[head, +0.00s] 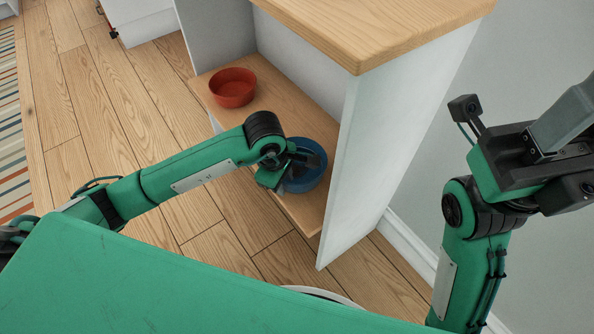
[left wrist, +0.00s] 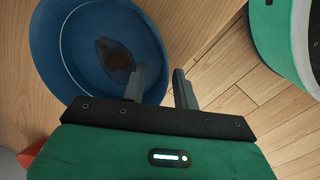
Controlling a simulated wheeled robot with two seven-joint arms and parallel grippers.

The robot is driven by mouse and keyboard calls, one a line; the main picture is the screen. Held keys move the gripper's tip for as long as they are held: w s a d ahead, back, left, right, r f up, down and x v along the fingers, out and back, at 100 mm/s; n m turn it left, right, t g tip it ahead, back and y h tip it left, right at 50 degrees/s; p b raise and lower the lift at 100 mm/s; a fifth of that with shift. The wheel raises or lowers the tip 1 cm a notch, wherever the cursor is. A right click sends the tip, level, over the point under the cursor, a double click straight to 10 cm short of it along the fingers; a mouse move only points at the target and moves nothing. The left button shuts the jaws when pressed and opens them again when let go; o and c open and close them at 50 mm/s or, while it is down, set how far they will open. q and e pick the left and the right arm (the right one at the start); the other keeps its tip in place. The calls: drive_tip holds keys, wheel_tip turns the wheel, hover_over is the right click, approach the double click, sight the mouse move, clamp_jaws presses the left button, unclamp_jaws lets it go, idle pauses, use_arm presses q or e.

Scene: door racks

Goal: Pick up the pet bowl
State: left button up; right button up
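A blue bowl (head: 307,166) stands on the low wooden shelf of a cabinet, partly covered by my left gripper (head: 285,180) in the head view. In the left wrist view the bowl (left wrist: 62,55) is large, with a dark brown patch inside. My left gripper (left wrist: 160,88) is open there, one finger over the bowl's inside and the other beyond its rim. I cannot tell whether either finger touches it. A red bowl (head: 233,90) stands farther back on the same shelf. My right gripper (head: 572,118) is raised at the right edge, its fingertips cut off.
The cabinet's wooden top (head: 375,25) overhangs the shelf (head: 262,75), and its white side panel (head: 390,135) stands close right of the blue bowl. Wooden floor (head: 130,100) lies open to the left, with a striped rug (head: 12,150) at the far left.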

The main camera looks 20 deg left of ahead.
use_arm(q)
drive_tip(key=shift+d+f, duration=0.1)
drive_tip(key=shift+f, duration=0.4)
clamp_jaws()
drive_tip(key=shift+r, duration=0.1)
